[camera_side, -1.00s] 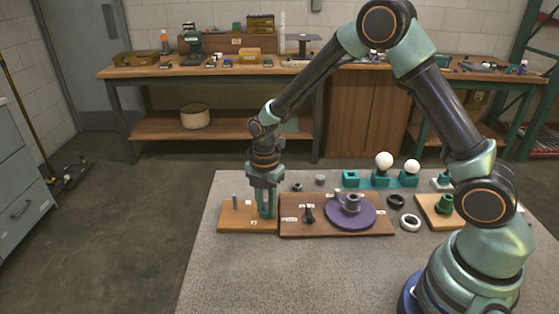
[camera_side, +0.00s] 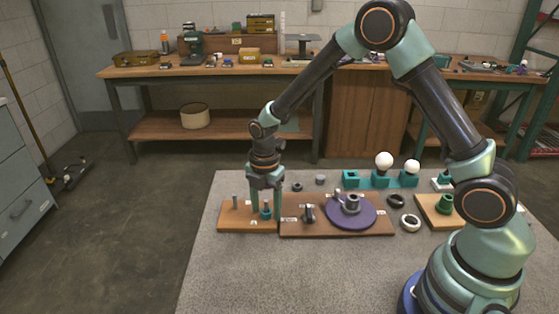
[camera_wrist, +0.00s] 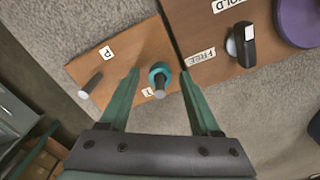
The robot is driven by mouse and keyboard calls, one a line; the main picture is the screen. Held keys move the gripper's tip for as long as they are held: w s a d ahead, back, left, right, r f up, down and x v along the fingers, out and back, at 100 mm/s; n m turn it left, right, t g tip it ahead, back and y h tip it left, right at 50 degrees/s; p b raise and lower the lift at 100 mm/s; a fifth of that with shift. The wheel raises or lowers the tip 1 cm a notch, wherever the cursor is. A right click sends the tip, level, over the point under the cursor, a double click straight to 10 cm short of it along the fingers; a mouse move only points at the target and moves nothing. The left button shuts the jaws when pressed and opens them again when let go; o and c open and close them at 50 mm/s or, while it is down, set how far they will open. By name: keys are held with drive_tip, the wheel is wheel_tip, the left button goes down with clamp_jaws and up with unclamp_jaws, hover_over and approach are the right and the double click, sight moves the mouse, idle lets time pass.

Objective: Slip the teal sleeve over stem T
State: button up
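The teal sleeve (camera_side: 266,213) sits low on the wooden stem board (camera_side: 230,217). In the wrist view the sleeve (camera_wrist: 158,71) is a ring around the base of a grey stem (camera_wrist: 160,89), whose top sticks out of it. A label that looks like T lies beside this stem. My gripper (camera_side: 266,210) is open, with one finger on each side of the sleeve and gaps between. The gripper (camera_wrist: 158,85) also shows in the wrist view with nothing between its fingers but the sleeved stem. A second, bare grey stem (camera_wrist: 91,83) stands to the left, with label P nearby.
Right of the stem board is a brown board (camera_side: 380,228) with a purple disc (camera_side: 340,220) and a small dark lever part (camera_side: 309,214). The front of the table is clear.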

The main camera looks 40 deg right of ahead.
wheel_tip(320, 180, up, 12)
drive_tip(key=s+d+r+m+t, duration=0.2)
drive_tip(key=s+r+m, duration=0.3)
drive_tip(key=m, duration=0.5)
drive_tip(key=s+d+r+m+t, duration=0.3)
drive_tip(key=s+r+m, duration=0.2)
drive_tip(key=s+m, duration=0.4)
drive_tip(key=shift+s+r+m+t, duration=0.3)
drive_tip(key=shift+r+m, duration=0.05)
drive_tip(key=shift+m, duration=0.65)
